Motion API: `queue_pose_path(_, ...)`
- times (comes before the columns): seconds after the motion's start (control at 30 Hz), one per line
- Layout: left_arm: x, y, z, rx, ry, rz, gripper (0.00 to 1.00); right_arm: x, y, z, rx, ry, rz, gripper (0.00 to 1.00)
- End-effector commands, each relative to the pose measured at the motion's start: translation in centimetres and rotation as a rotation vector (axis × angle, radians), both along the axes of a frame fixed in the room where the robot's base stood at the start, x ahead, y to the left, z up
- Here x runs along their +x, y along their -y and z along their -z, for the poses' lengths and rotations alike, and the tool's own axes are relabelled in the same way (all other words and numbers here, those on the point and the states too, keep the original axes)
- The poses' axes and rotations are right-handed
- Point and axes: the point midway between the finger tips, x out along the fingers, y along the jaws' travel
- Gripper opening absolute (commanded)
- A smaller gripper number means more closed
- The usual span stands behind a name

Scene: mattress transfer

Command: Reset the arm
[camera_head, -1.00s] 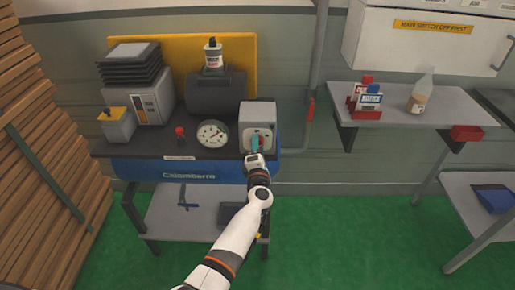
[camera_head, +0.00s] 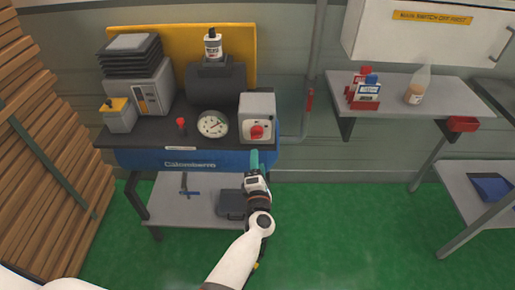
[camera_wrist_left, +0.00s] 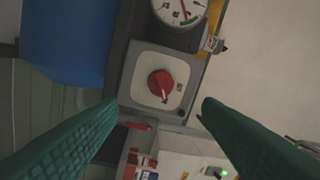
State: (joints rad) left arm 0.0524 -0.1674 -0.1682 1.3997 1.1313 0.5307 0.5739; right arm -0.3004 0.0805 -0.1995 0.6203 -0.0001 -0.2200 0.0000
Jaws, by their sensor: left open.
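My left gripper (camera_head: 254,161), with teal fingers, is just below and in front of a grey switch box (camera_head: 257,107) at the right end of the machine bench. In the left wrist view my left gripper (camera_wrist_left: 160,104) is open and empty, its fingers wide apart. The box's round red knob (camera_head: 256,132) is fully in sight, apart from the fingers. It also shows between and beyond them in the left wrist view as the red knob (camera_wrist_left: 161,83). My right gripper is not in view.
A round gauge (camera_head: 212,124) is left of the box, below a dark cylinder tank (camera_head: 216,88). A lower shelf (camera_head: 176,207) holds a dark case (camera_head: 231,204). At right, a wall shelf (camera_head: 393,87) carries bottles. Green floor (camera_head: 340,230) is open between.

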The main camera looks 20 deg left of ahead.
Motion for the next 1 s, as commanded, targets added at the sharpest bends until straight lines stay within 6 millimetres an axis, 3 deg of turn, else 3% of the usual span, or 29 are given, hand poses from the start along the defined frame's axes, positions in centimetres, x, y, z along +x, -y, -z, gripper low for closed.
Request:
queue_pose_path(0.2,-1.5,0.5,0.1,0.000,0.001,0.000,0.60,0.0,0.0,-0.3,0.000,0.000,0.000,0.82)
queue_pose_path(0.77,-1.7,0.7,0.8,0.023,-0.016,0.011,0.60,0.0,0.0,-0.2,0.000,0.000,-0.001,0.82)
queue_pose_path(0.87,-2.5,1.3,3.8,0.131,-0.091,0.064,0.60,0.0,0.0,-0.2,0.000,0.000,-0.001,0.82)
queue_pose_path(0.97,-4.4,2.4,9.3,0.324,-0.225,0.174,0.60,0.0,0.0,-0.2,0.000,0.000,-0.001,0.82)
queue_pose_path(1.0,-5.5,2.8,11.9,0.414,-0.288,0.230,0.60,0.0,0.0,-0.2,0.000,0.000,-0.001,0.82)
